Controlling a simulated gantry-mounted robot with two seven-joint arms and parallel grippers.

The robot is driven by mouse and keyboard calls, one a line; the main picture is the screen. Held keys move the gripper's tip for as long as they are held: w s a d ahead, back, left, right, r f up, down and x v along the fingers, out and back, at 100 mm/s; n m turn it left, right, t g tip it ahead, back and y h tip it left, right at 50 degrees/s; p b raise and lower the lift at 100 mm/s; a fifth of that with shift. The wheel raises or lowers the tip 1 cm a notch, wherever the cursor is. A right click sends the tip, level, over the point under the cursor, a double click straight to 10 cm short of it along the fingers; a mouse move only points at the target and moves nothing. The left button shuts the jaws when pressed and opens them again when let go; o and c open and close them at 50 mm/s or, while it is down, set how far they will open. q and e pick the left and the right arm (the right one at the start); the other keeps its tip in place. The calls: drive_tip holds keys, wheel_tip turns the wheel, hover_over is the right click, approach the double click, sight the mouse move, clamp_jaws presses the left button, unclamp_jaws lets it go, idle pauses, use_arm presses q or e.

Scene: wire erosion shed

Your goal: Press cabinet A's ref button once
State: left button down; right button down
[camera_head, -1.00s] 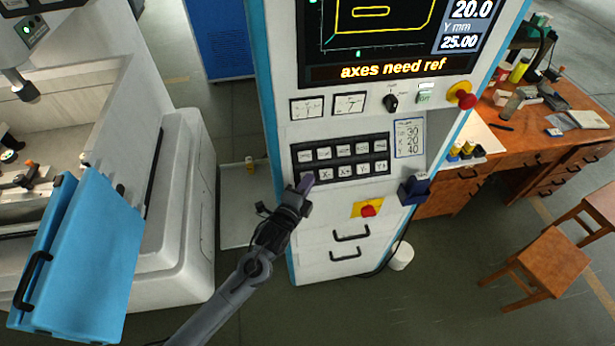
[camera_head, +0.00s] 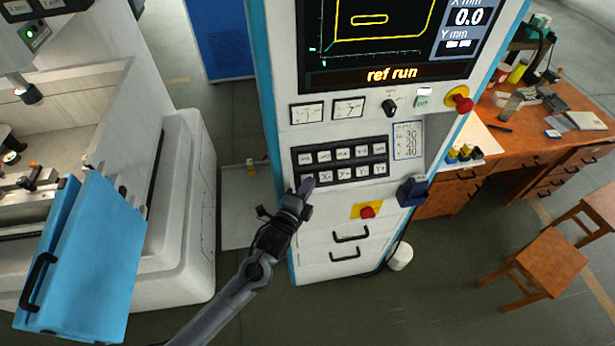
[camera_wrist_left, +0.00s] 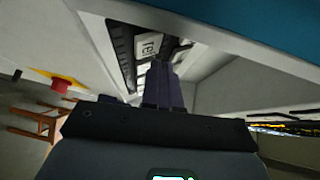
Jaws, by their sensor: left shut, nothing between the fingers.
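Cabinet A (camera_head: 330,240) is the tall white cabinet with blue edges. Its black button panel (camera_head: 340,160) carries two rows of white keys. The screen (camera_head: 400,40) reads "ref run", with X mm at 0.0. My left gripper (camera_head: 307,184) is shut and empty, its fingertips at the lower left corner of the panel. They cover the key there, so its label is hidden in the head view. In the left wrist view the shut fingers (camera_wrist_left: 162,75) point at the panel, close to a white key (camera_wrist_left: 147,45) with an unclear label. Contact cannot be told. My right gripper is not in view.
A red emergency button (camera_head: 367,211) on yellow sits below the panel; another red knob (camera_head: 464,102) is at the upper right. A blue holder (camera_head: 412,191) juts from the cabinet's right side. A machine with a blue door (camera_head: 85,255) stands left; a wooden desk (camera_head: 470,190) stands right.

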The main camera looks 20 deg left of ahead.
use_arm(q)
drive_tip(key=shift+s+r, duration=0.1)
idle(0.3)
drive_tip(key=s+d+r+p, duration=0.1)
drive_tip(key=p, duration=0.1)
drive_tip(key=s+d+r+p, duration=0.1)
drive_tip(key=s+r+p, duration=0.1)
drive_tip(key=p, duration=0.1)
drive_tip(key=shift+s+d, duration=0.2)
drive_tip(key=shift+f, duration=0.1)
idle(0.6)
